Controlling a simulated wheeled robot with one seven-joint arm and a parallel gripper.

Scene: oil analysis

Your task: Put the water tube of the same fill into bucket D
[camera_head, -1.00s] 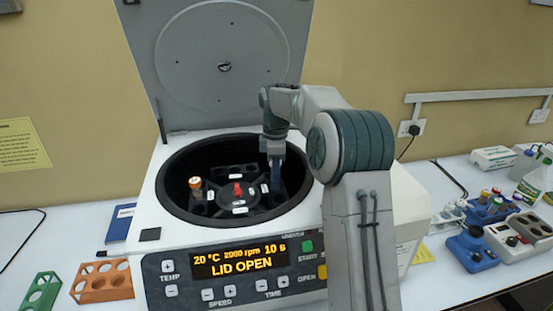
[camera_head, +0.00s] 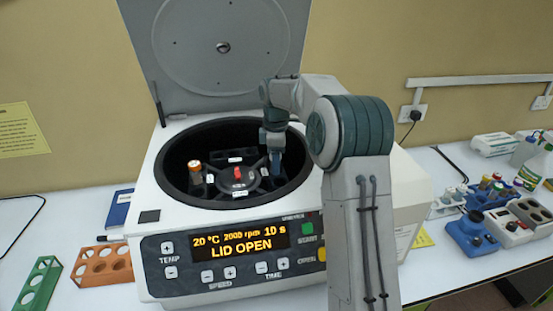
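The open centrifuge (camera_head: 230,255) stands in the middle, its display reading LID OPEN. Its rotor (camera_head: 222,187) has a red centre knob and small white labels too small to read, so I cannot tell which bucket is D. A tube with an orange-brown cap (camera_head: 196,168) stands upright at the rotor's left side. My gripper (camera_head: 275,166) points down inside the bowl, over the rotor's right side. Its fingers are small and dark blue; whether they are open or hold a tube cannot be told. No tube is clearly identifiable as the water tube.
The raised lid (camera_head: 222,50) stands behind the bowl. An orange rack (camera_head: 103,266) and a green rack (camera_head: 38,285) lie at left. At right are a blue rack with several capped tubes (camera_head: 490,187), a blue device (camera_head: 470,236) and a white device (camera_head: 520,222).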

